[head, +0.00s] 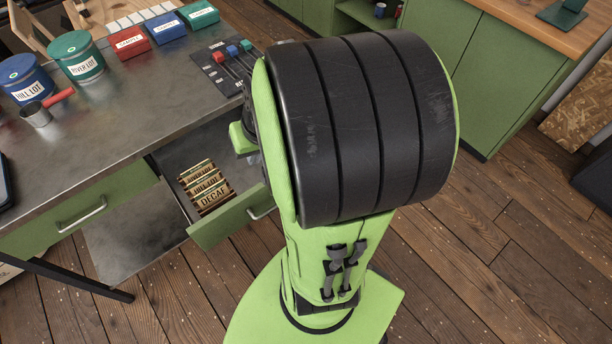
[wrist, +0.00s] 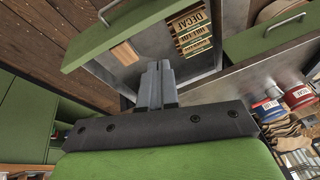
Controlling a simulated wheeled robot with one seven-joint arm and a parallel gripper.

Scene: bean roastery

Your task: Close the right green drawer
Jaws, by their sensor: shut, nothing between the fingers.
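The right green drawer (head: 226,217) is pulled out from under the metal table in the head view. Its grey inside holds a row of labelled cards (head: 205,188), the front one reading DECAF. A bar handle (head: 262,212) is on its front, partly covered by my arm. In the wrist view the drawer front (wrist: 140,32) crosses the upper left, its handle (wrist: 108,14) at the top. My gripper (wrist: 159,68) is shut and empty. Its fingertips show against the drawer's inside, behind the front; whether they touch anything I cannot tell. My arm hides the fingers in the head view.
The left green drawer (head: 80,213) is shut. The metal table (head: 110,120) carries tins (head: 76,56), labelled boxes (head: 165,28), a scoop (head: 40,112) and a slider panel (head: 228,68). Green cabinets (head: 520,75) stand at the back right. The wooden floor (head: 480,240) at right is clear.

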